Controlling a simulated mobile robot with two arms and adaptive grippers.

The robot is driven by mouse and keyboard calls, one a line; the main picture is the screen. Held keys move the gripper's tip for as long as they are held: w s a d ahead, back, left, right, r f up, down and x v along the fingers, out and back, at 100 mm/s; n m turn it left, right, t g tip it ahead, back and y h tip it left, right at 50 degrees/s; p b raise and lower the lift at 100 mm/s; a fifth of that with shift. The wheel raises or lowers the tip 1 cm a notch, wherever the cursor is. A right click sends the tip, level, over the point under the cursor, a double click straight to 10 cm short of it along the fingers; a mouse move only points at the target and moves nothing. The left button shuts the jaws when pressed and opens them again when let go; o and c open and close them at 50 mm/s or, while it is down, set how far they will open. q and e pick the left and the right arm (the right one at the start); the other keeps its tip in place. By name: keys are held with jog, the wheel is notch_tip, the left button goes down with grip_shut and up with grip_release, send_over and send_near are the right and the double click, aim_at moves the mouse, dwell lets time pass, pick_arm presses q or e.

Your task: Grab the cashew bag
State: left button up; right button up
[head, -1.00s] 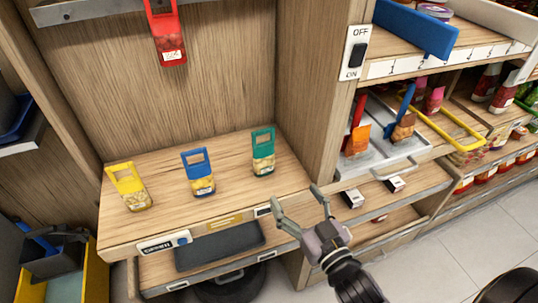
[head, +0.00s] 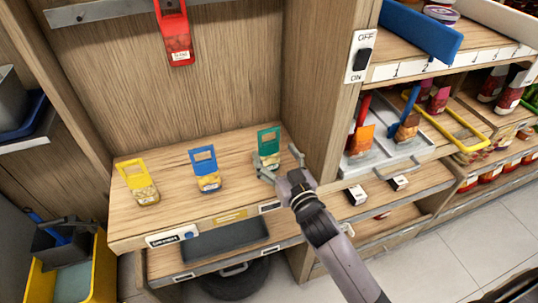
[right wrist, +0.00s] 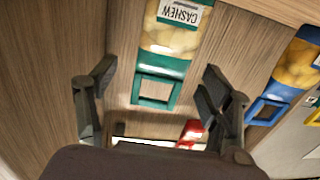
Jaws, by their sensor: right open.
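The cashew bag (head: 268,158) is green-topped with a handle hole and stands on the wooden shelf at the right of a row of bags. It also shows in the right wrist view (right wrist: 170,45), with a "CASHEW" label and pale nuts inside. My right gripper (head: 279,163) is open at the cashew bag. In the right wrist view its fingers (right wrist: 158,74) are spread, one on each side of the green handle, with gaps between. I cannot tell the exact depth between fingers and bag. My left gripper is not in view.
A blue-topped bag (head: 206,168) and a yellow-topped bag (head: 138,182) stand to the left on the same shelf (head: 170,154). A red-topped bag (head: 174,35) hangs above. A wooden side panel (head: 322,95) with an on/off switch (head: 361,56) borders the right.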

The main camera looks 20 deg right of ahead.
aim_at(270, 147)
jog(key=w, duration=0.4)
jog(key=shift+a+r, duration=0.1)
jog(key=shift+a, duration=0.3)
jog(key=shift+s, duration=0.1)
jog(key=shift+c, duration=0.5)
jog(key=c, duration=1.2)
jog(key=shift+o, duration=0.2)
jog(key=shift+r, duration=0.1)
